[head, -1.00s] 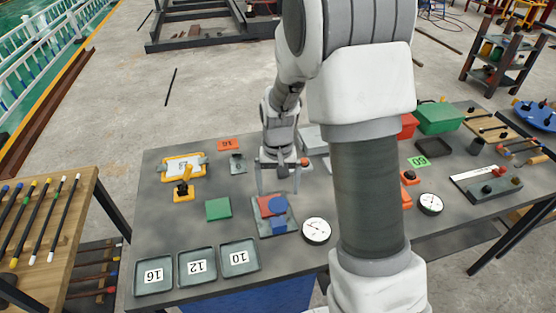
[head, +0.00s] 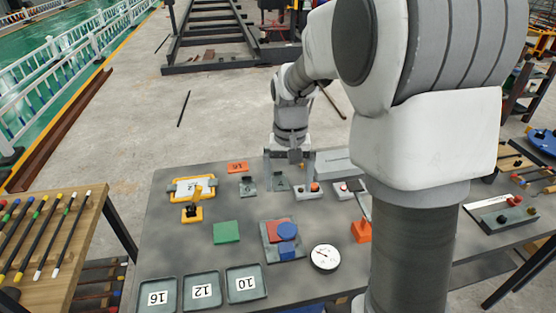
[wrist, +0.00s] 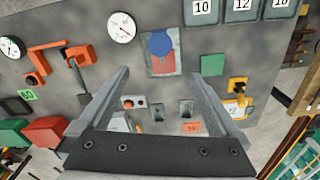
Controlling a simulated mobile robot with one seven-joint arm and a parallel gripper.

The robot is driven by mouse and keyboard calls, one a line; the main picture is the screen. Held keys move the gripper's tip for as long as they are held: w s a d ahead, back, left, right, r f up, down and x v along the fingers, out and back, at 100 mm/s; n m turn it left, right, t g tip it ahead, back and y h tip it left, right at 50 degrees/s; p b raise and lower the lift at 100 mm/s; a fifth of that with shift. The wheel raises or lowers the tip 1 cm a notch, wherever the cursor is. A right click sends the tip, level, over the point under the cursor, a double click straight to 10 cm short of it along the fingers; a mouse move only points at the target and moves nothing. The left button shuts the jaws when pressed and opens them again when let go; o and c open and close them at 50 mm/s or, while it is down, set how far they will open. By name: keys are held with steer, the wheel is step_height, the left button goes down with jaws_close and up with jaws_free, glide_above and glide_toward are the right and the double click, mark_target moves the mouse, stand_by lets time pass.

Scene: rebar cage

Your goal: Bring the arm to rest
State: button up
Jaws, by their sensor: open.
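My gripper (head: 289,168) is open and empty above the back part of the grey table (head: 180,240) in the head view. Its two fingers also show spread apart in the wrist view (wrist: 163,90), with nothing between them but table items farther below. Small grey blocks with knobs (head: 308,191) sit below and beside the fingers. My arm hides part of the table's right side in the head view.
Trays marked 16 (head: 157,292), 12 (head: 201,291) and 10 (head: 246,284) line the front. A green square (head: 226,232), a white dial (head: 325,257) and an orange stand (head: 361,231) are on the table. A wooden rack (head: 60,235) with rods stands left.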

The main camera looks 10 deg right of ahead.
steer(key=s+r+n+t, duration=0.1)
steer(key=s+r, duration=0.4)
steer(key=s, duration=0.5)
steer(key=s+r+n+t+b, duration=0.1)
steer(key=s+r+t, duration=0.3)
steer(key=s, duration=0.6)
steer(key=shift+d+r+n+t+b, duration=0.15)
steer(key=shift+r+n+t+b, duration=0.15)
steer(key=shift+r, duration=0.15)
